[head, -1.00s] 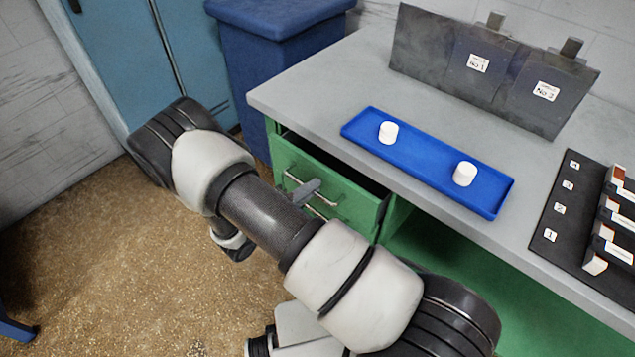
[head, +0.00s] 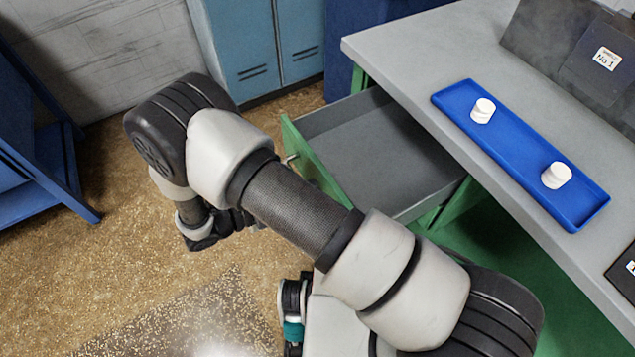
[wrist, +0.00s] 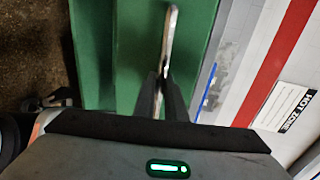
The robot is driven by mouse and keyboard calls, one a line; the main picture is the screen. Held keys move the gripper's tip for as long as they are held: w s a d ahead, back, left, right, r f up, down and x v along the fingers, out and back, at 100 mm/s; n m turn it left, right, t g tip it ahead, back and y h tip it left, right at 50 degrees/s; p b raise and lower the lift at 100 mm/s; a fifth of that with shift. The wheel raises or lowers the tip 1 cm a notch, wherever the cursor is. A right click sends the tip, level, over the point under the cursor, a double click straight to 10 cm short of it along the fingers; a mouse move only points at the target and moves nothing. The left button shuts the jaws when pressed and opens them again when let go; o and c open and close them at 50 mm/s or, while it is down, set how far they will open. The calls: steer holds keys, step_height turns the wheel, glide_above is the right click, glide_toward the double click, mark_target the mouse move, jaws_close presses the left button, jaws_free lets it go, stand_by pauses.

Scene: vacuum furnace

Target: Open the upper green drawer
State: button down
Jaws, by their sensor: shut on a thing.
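The upper green drawer (head: 312,165) is pulled well out from under the worktop in the head view. Its grey interior is visible and looks empty. In the wrist view, its green front (wrist: 138,45) fills the upper middle, with a metal bar handle (wrist: 171,38) standing upright in the picture. My gripper (wrist: 162,88) is shut on the lower visible end of this handle. In the head view, my arm hides the gripper's hold on the handle.
A blue tray (head: 590,205) with two white cylinders stands on the grey worktop (head: 420,55). Blue lockers (head: 245,45) stand behind the drawer. A blue frame (head: 60,180) is at the far left. Open floor (head: 130,250) lies left of my arm.

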steer(key=shift+s+a, duration=0.1)
steer(key=shift+a, duration=0.05)
steer(key=c, duration=1.8)
jaws_free()
steer(key=v, duration=1.7)
steer(key=shift+s+a, duration=0.1)
steer(key=shift+a, duration=0.1)
